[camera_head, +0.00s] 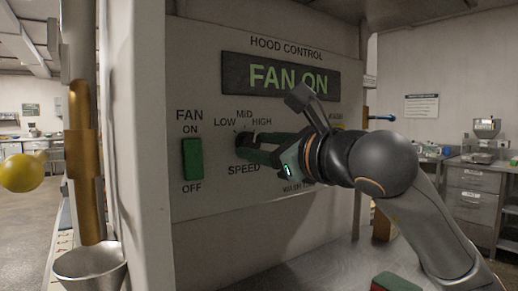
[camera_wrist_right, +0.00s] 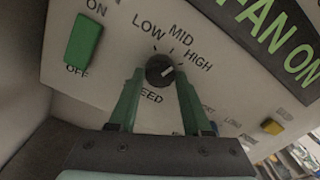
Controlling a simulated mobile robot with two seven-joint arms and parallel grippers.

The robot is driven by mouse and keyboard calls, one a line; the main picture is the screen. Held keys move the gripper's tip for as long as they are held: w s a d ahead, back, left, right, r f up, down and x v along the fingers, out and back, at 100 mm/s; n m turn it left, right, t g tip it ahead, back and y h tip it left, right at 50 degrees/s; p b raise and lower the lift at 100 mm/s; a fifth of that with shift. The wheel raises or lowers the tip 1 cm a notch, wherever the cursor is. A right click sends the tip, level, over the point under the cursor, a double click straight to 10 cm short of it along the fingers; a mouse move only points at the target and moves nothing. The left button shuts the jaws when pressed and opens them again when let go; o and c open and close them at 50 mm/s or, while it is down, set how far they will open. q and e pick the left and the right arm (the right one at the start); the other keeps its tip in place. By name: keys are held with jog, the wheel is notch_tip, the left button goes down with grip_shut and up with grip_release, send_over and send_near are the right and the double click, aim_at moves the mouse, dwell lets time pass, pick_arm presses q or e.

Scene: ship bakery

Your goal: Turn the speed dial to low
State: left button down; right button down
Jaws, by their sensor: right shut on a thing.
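The speed dial (camera_wrist_right: 160,69) is a round black knob on the hood control panel, below the LOW, MID and HIGH labels. Its white mark points up and right, toward HIGH, in the right wrist view. In the head view the dial (camera_head: 243,148) is partly covered by my right gripper (camera_head: 256,146). My right gripper's green fingers (camera_wrist_right: 159,88) come from below in the wrist view, one on each side of the dial, shut on it. The left gripper is not in view.
The green fan switch (camera_head: 193,159) is left of the dial. The lit display (camera_head: 280,77) above reads FAN ON. A yellow control (camera_wrist_right: 271,126) is to the right. A metal counter (camera_head: 325,265) extends below the panel.

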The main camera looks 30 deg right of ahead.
jog(key=n, duration=1.2)
jog(key=shift+r+n+p, duration=0.1)
jog(key=shift+n+p, duration=0.2)
jog(key=shift+p, duration=0.1)
dwell(0.3)
jog(key=shift+c, duration=1.7)
grip_release()
jog(key=shift+s, duration=0.1)
jog(key=s+d, duration=0.1)
jog(key=s, duration=1.1)
jog(key=shift+s+d+b, duration=0.15)
jog(key=shift+d+b, duration=0.15)
jog(key=shift+d, duration=0.1)
